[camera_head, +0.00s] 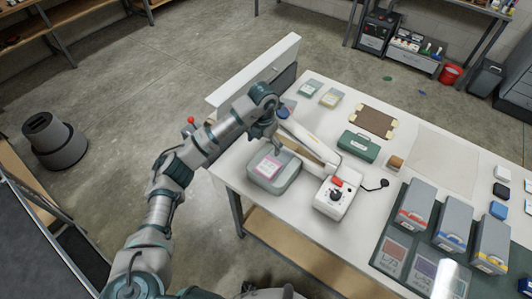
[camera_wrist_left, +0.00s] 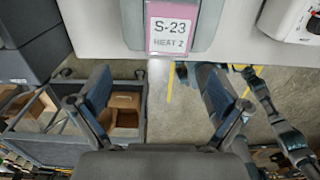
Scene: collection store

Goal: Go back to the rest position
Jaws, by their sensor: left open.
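My left arm reaches in from the lower left in the head view, with its left gripper (camera_head: 275,137) over the table's (camera_head: 228,172) left part. The gripper is above and behind a grey-green box (camera_head: 284,183) with a pink label. In the left wrist view the two fingers (camera_wrist_left: 155,98) stand wide apart with nothing between them. The box (camera_wrist_left: 203,32) is just beyond them, its label (camera_wrist_left: 168,27) reading "S-23". Whether the fingertips touch anything is hard to tell. My right gripper is not seen.
Right of the box stands a white device (camera_head: 334,200) with a black knob. A green case (camera_head: 360,146), a brown board (camera_head: 372,121) and grey bins (camera_head: 415,205) stand farther right. A raised white panel (camera_head: 262,68) edges the table near my arm. Open floor (camera_head: 120,90) lies left.

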